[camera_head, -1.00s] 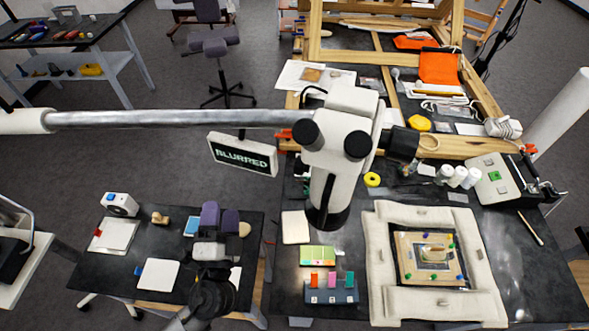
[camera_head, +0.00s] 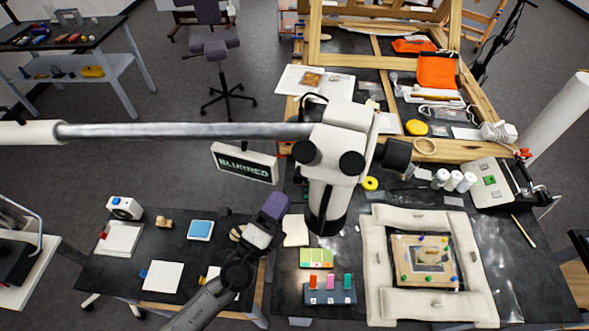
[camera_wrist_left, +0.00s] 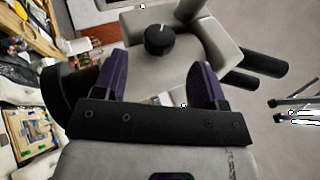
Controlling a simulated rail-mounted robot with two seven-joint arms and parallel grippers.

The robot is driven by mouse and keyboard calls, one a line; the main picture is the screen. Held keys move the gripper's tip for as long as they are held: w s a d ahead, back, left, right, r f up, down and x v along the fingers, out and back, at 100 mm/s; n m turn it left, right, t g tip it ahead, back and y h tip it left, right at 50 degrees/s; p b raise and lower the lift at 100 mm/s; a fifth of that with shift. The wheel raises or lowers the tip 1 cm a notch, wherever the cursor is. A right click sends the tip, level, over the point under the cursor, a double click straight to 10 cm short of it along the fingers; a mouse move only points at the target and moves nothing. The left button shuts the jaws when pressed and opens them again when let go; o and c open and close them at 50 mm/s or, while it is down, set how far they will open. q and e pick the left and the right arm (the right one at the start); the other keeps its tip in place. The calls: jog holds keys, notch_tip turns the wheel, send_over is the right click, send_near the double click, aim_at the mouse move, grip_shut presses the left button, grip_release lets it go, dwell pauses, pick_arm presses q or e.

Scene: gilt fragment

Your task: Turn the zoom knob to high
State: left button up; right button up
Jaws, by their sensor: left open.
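The white microscope (camera_head: 340,140) stands over the table on a boom, with two black eyepieces. In the left wrist view, the black zoom knob (camera_wrist_left: 160,40) sits on the microscope's pale face (camera_wrist_left: 205,45), with a white mark near its top edge. I do not make out the knob in the head view. My left gripper (camera_head: 273,207) is open, with purple fingers, below and left of the microscope head. In the left wrist view my left gripper (camera_wrist_left: 160,65) has its fingers to either side of the knob's line, apart from it. My right gripper is out of view.
A hanging display (camera_head: 245,162) reads "BLURRED", close above my left gripper. The boom (camera_head: 190,130) crosses from the left. A padded frame with a gilt fragment (camera_head: 425,258) lies right of the microscope. A small side table (camera_head: 180,270) stands at lower left.

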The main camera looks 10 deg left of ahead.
aim_at(295, 178)
pick_arm(q)
jog(key=shift+p+x, duration=1)
jog(key=shift+x, duration=2.15)
jog(key=shift+c, duration=0.2)
jog(key=c, duration=0.8)
jog(key=shift+f, duration=0.1)
jog(key=shift+c, duration=0.2)
jog(key=m+t+h+b, duration=0.1)
jog(key=b, duration=0.9)
jog(key=f+m+t+h+b, duration=0.1)
jog(key=h+b, duration=0.1)
jog(key=b, duration=0.8)
jog(key=shift+w+t, duration=0.2)
jog(key=shift+t, duration=0.1)
jog(key=shift+r+m+b, duration=0.2)
jog(key=shift+m+b, duration=0.1)
jog(key=shift+b, duration=0.15)
jog(key=shift+r, duration=0.15)
jog(key=o, duration=0.9)
jog(key=shift+s+r, duration=0.1)
jog(key=shift+r, duration=0.05)
